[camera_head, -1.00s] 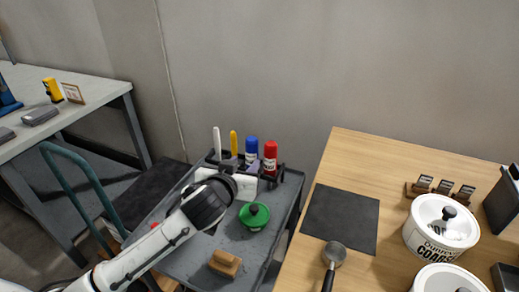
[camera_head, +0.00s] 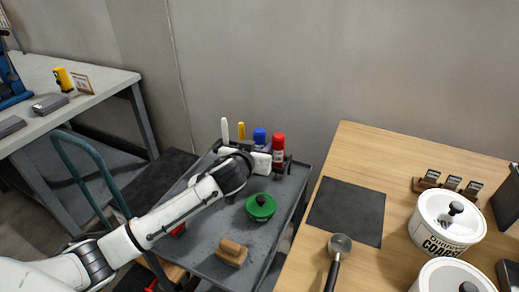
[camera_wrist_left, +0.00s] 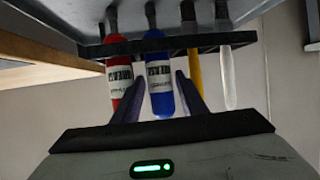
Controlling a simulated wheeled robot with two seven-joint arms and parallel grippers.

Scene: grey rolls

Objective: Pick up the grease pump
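A blue cylinder with a white label stands in a dark rack on the grey cart; its top (camera_head: 260,135) shows behind my left gripper. In the left wrist view, the blue cylinder (camera_wrist_left: 159,88) lies between the two purple fingers of my left gripper (camera_wrist_left: 160,90). The fingers are apart, with small gaps beside it, and it is still in the rack. A similar red cylinder (camera_head: 278,147), also in the wrist view (camera_wrist_left: 120,77), stands beside it. I cannot tell by label which one is the grease pump. My right gripper is not in view.
A yellow stick (camera_head: 241,130) and a white stick (camera_head: 225,130) stand in the same rack. A wooden table (camera_head: 400,170) with white canisters is at right.

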